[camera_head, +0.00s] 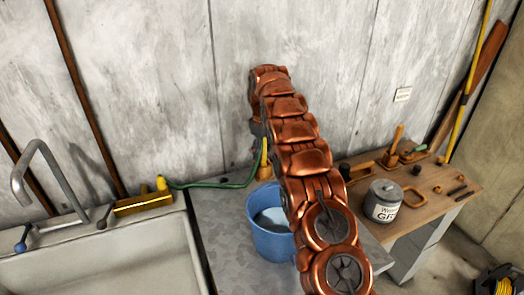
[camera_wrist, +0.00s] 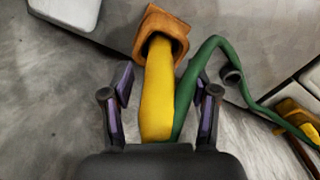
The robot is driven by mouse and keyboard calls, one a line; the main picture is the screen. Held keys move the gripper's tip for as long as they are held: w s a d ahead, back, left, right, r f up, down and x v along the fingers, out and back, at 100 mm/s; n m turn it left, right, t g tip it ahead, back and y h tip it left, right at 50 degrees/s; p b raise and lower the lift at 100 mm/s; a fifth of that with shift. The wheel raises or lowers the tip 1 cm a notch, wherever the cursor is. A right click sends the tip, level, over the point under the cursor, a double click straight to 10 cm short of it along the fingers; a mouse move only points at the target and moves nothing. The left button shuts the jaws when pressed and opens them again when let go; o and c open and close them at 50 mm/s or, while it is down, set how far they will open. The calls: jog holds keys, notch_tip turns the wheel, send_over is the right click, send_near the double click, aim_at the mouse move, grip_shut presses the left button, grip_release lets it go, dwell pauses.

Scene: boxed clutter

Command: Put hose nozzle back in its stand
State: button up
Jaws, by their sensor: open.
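The yellow hose nozzle (camera_wrist: 157,95) has its far end inside the opening of the orange-brown stand (camera_wrist: 163,20) in the wrist view. In the head view the nozzle (camera_head: 264,152) is upright above the stand (camera_head: 264,173), partly behind my arm. The green hose (camera_wrist: 187,85) runs beside the nozzle and curves off to the right. My gripper (camera_wrist: 160,88) is open, with one finger on each side of the nozzle and gaps between. The nozzle's near end is hidden by the gripper body. In the head view my gripper (camera_head: 258,131) is mostly hidden by my arm.
A blue bucket (camera_head: 270,236) stands on the grey counter in front of the stand. A wooden bench (camera_head: 440,191) with a grey canister (camera_head: 383,201) and tools is at right.

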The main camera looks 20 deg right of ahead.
jog(key=shift+r, duration=0.1)
notch_tip(320, 180, up, 10)
jog(key=p, duration=0.6)
jog(key=shift+f, duration=0.2)
